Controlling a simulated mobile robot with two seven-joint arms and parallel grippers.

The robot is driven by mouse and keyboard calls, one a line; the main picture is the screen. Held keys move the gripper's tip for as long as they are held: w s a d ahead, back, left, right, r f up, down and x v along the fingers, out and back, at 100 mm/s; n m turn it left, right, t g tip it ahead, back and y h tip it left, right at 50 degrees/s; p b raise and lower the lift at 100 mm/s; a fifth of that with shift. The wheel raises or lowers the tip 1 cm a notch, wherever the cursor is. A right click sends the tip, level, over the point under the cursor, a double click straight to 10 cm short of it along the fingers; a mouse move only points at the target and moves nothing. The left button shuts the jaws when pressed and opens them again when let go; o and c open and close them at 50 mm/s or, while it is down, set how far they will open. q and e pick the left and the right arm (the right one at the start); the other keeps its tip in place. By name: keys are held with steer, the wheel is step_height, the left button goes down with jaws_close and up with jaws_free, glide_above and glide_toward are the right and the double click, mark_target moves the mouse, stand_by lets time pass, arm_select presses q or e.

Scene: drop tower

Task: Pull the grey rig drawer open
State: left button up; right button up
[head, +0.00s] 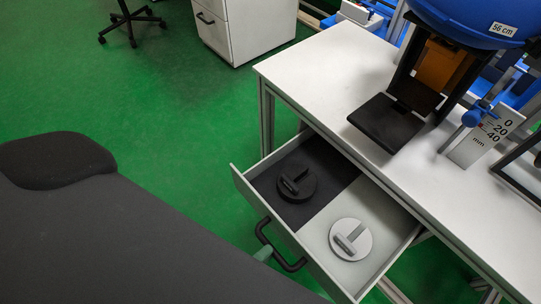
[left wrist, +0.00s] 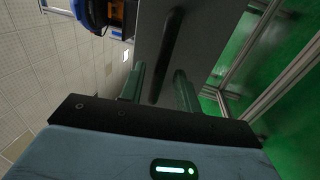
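The grey rig drawer (head: 237,179) stands pulled well out from under the white table in the head view. Its black bar handle (head: 292,266) is on the front panel; the handle also shows in the left wrist view (left wrist: 170,45). My right gripper is in neither view.
A black disc weight (head: 297,184) lies in the drawer's dark half and a light grey one (head: 351,239) in its pale half. The white table (head: 330,75) carries the tower with a blue drum (head: 470,18) and a scale plate (head: 486,135).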

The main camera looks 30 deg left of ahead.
arm_select(q)
steer(key=v, duration=0.5)
steer(key=shift+s, duration=0.2)
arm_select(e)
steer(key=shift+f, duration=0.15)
